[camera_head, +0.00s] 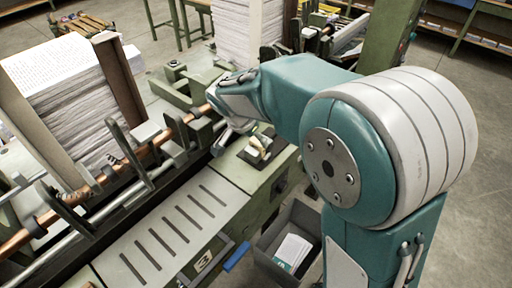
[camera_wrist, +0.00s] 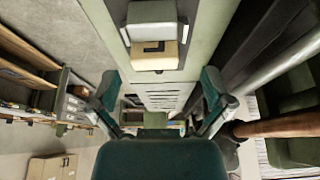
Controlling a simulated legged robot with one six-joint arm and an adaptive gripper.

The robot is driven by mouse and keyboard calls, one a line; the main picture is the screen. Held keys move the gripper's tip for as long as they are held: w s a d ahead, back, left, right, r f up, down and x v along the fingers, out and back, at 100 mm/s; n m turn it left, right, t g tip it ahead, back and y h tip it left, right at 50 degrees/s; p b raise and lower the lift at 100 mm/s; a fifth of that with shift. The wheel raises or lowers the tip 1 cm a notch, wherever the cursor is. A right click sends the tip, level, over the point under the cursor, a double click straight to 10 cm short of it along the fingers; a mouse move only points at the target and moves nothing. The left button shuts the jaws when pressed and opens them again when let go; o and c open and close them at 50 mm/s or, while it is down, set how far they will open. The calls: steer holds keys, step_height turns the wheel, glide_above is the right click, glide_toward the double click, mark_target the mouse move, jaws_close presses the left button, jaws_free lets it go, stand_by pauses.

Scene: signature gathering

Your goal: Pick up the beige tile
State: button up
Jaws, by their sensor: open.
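A small beige block (camera_wrist: 154,55), which looks like the beige tile, is at the top middle of the wrist view, on a green-grey machine surface. A pale grey block (camera_wrist: 152,20) is right beside it. In the head view, a small yellowish-beige piece (camera_head: 258,146) sits on the machine just below my gripper; I cannot tell surely whether it is the same thing. My gripper (camera_head: 226,118) is above the machine bed. In the wrist view my gripper (camera_wrist: 160,108) has its two fingers spread wide, with nothing held between them.
A copper-coloured roller (camera_head: 100,185) and green brackets run along the machine's left. A tall paper stack (camera_head: 70,90) stands behind them. A slotted plate (camera_head: 165,235) lies in front. A grey bin (camera_head: 296,218) with papers is on the floor beside the machine.

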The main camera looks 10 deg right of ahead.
mark_target(256, 142)
steer(key=x, duration=0.4)
steer(key=shift+d+f, duration=0.3)
steer(key=shift+c, duration=0.3)
steer(key=c, duration=1.1)
